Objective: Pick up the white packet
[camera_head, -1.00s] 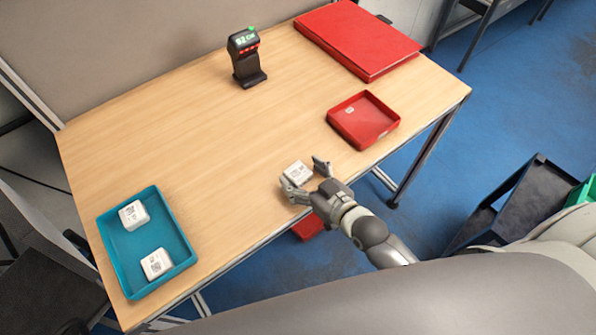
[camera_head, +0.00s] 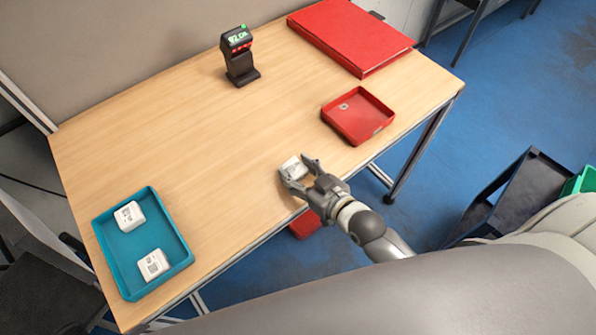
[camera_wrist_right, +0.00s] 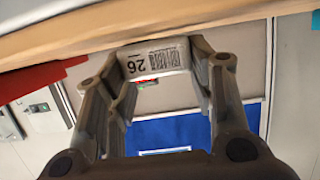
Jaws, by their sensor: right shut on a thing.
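A white packet (camera_head: 294,168) is at the front edge of the wooden table in the head view. My right gripper (camera_head: 301,171) is shut on it, with a finger on each side. In the right wrist view the packet (camera_wrist_right: 153,58) shows a barcode label with the number 26 between the fingertips of my right gripper (camera_wrist_right: 158,62). I cannot tell whether the packet touches the table. Two other white packets, one upper (camera_head: 129,216) and one lower (camera_head: 153,265), lie in the teal tray (camera_head: 184,262) at left. My left gripper is not in view.
A black scanner (camera_head: 239,60) with a lit green display stands at the table's back. A red tray (camera_head: 352,126) and a large red box (camera_head: 350,38) lie at the right. The middle of the table (camera_head: 190,125) is clear.

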